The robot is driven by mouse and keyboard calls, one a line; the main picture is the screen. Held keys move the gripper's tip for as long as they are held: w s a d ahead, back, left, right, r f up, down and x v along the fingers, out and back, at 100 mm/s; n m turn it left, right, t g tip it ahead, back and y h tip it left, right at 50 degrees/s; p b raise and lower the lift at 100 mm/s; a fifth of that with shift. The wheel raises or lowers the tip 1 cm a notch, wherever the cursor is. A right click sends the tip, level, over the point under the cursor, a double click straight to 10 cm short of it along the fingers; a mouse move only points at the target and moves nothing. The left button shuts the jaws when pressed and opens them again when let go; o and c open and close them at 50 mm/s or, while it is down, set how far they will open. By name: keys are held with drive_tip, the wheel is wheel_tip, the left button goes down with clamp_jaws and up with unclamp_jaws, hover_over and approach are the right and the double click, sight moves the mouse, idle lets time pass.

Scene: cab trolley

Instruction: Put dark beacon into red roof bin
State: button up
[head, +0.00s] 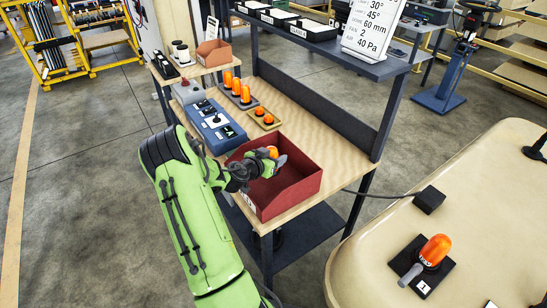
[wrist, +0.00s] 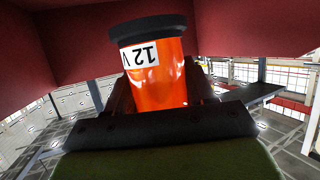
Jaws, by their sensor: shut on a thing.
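My gripper (head: 268,164) is shut on an orange beacon (head: 273,151) with a dark base. In the wrist view the same beacon (wrist: 172,82) sits between the fingers, with its black base ring at the top of the picture and an upside-down "12 V" label. The red bin (head: 294,198) stands at the near end of the wooden trolley top. The gripper and beacon are at the bin's opening, over its inside. Red bin walls (wrist: 250,28) surround the beacon in the wrist view. Whether the beacon touches the bin floor I cannot tell.
Several orange beacons stand on a grey tray (head: 240,101) and a yellow tray (head: 264,120) behind the bin. A blue control box (head: 216,125) is left of them. Another beacon (head: 435,250) stands on a black mount on the cream roof (head: 480,190) at right.

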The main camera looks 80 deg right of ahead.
drive_tip(key=shift+a+f+b, duration=0.1)
drive_tip(key=shift+f+b, duration=0.4)
drive_tip(key=shift+b, duration=0.25)
drive_tip(key=o, duration=0.9)
drive_tip(key=shift+o, duration=1.2)
drive_tip(key=shift+a+f, duration=0.1)
drive_tip(key=shift+f, duration=0.1)
drive_tip(key=shift+r+p, duration=0.45)
drive_tip(key=shift+p, duration=0.4)
drive_tip(key=v, duration=1.2)
drive_tip(key=shift+r+b, duration=0.35)
drive_tip(key=shift+r, duration=0.05)
